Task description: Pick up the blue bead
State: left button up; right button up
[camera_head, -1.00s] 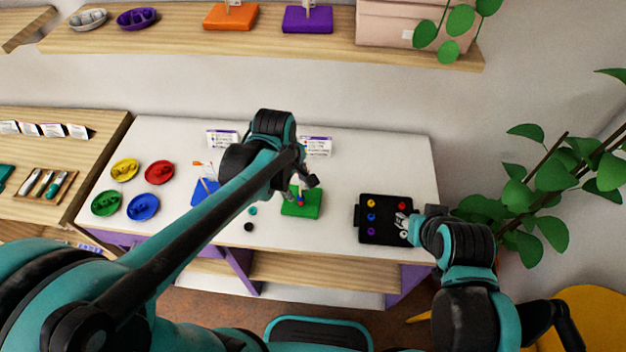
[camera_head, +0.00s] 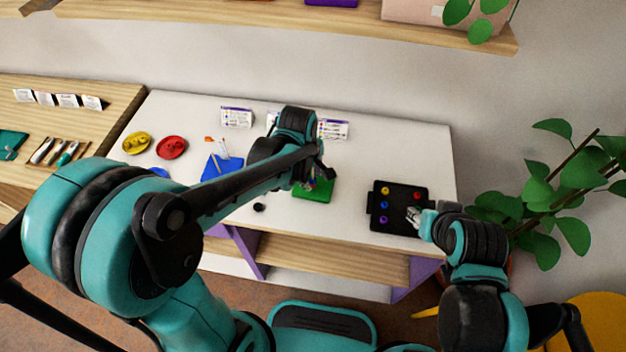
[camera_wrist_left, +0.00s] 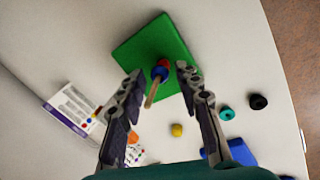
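The green board (camera_head: 318,192) lies on the white table and carries an upright wooden peg (camera_wrist_left: 151,94). In the left wrist view a blue bead (camera_wrist_left: 158,73) and a red bead (camera_wrist_left: 163,63) are on that peg. My left gripper (camera_wrist_left: 158,85) is open, its fingers apart on either side of the peg, touching neither bead as far as I can see. In the head view it hangs over the green board (camera_head: 318,178). Another blue bead (camera_head: 384,205) sits in the black tray (camera_head: 376,225). My right gripper (camera_head: 413,217) is over the tray's right side; its fingers are too small to judge.
Loose yellow (camera_wrist_left: 176,130), teal (camera_wrist_left: 227,113) and black (camera_wrist_left: 258,101) beads lie near the green board. A blue board (camera_head: 222,168) stands to its left, with yellow (camera_head: 137,143) and red (camera_head: 171,148) dishes beyond. Cards (camera_head: 333,129) stand behind. A plant (camera_head: 560,190) is at right.

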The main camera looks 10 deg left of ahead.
aim_at(312, 180)
pick_arm(q)
jog(key=c, duration=0.4)
jog(key=shift+r, duration=0.1)
jog(key=shift+r, duration=0.25)
notch_tip(312, 180, up, 4)
jog(key=shift+f+p, duration=0.1)
jog(key=shift+p, duration=1.05)
jog(key=s+d+r+p, duration=0.3)
jog(key=s+d+r, duration=0.3)
jog(key=s+d, duration=0.2)
jog(key=shift+s+r, duration=0.15)
jog(key=shift+r, duration=0.1)
jog(key=shift+d, duration=0.1)
